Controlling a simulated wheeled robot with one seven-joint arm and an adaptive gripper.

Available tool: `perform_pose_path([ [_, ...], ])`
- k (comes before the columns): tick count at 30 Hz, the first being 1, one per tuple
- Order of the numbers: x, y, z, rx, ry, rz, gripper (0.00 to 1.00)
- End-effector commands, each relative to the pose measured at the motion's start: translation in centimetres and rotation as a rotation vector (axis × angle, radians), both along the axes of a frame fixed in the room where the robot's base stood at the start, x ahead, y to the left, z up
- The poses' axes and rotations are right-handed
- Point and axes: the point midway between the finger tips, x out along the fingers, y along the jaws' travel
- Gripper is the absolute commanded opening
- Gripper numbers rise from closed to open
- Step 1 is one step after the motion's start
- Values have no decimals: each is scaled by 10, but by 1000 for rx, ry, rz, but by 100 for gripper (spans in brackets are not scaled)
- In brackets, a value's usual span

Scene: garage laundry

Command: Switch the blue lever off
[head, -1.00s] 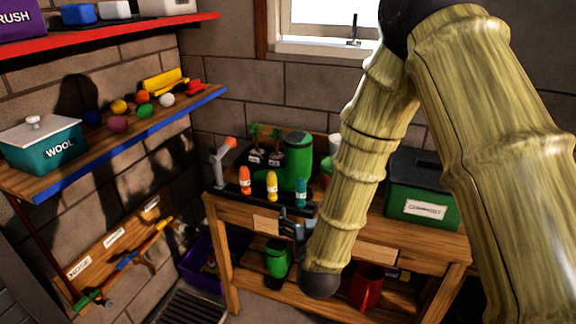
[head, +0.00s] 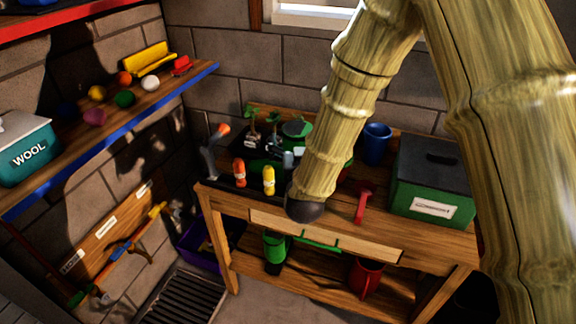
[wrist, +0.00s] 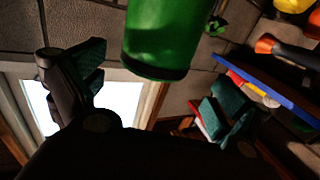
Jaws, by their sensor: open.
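Three short upright pieces in orange, yellow and teal stood in a row on a black strip on the workbench a second ago. Now the orange one (head: 239,172) and the yellow one (head: 269,180) show, and my arm covers the teal one's place. A blue piece (head: 123,250) also sits on the pipe along the wooden wall board. I cannot tell which is the blue lever. In the wrist view my gripper (wrist: 160,88) is open and empty, its teal-padded fingers wide apart. In the head view it is mostly hidden by my arm.
On the bench (head: 335,236) stand a blue cup (head: 376,143), a red tool (head: 363,202) and a green lidded box (head: 434,182). The shelf (head: 170,95) juts out at left.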

Motion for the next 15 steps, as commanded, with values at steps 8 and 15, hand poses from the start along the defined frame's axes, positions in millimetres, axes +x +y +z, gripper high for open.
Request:
perform_pose_path([
  [8, 22, 0, 0, -1, 1, -1, 99],
  [15, 48, -6, 5, 0, 0, -5, 99],
])
